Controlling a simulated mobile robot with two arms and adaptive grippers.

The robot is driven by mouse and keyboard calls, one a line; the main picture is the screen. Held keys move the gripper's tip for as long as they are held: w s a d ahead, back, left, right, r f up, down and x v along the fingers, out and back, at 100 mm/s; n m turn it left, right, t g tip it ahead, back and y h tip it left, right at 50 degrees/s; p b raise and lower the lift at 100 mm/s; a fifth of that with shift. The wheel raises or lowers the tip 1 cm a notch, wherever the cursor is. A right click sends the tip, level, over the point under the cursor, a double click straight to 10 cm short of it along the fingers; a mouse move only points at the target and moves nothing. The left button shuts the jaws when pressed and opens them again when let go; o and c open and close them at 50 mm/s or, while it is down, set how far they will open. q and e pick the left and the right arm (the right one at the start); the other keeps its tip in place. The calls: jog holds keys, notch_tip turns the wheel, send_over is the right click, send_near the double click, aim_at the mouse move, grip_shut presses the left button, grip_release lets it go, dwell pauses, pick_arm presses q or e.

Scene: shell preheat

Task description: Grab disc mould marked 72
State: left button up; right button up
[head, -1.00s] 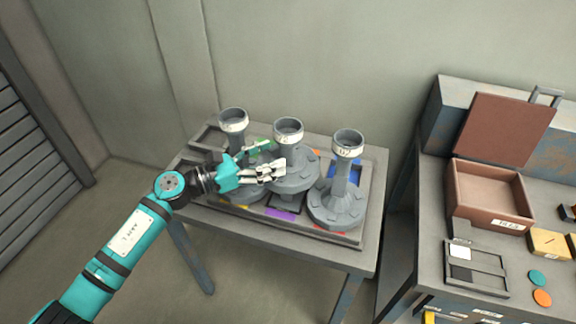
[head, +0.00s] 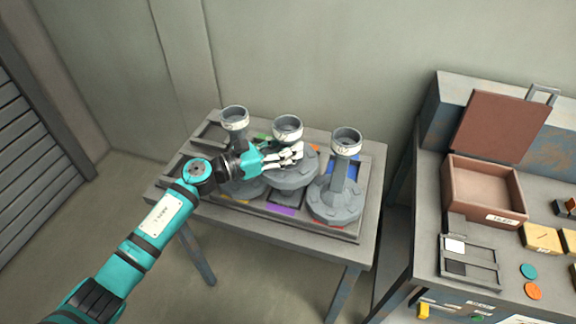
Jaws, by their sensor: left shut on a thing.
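Three grey disc moulds with upright necks and labelled collars stand on the tray (head: 312,232) on the small table: a left mould (head: 235,122), a middle mould (head: 288,175) and a right mould (head: 336,200). The collar markings are too small to read surely now. My left gripper (head: 293,154) reaches in from the left and is shut on the middle mould's neck, just below its collar. The fingers hide most of that neck. The middle mould's disc sits higher than the discs beside it. My right gripper is not in view.
The tray has coloured patches, including purple (head: 284,210) and blue (head: 350,168). A bench at right holds an open brown box (head: 484,190), a slotted frame (head: 470,262), coloured discs (head: 529,271) and yellow blocks (head: 541,238). Floor left of the table is clear.

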pick_arm(q)
grip_shut()
jog(key=shift+r, duration=0.15)
dwell(0.4)
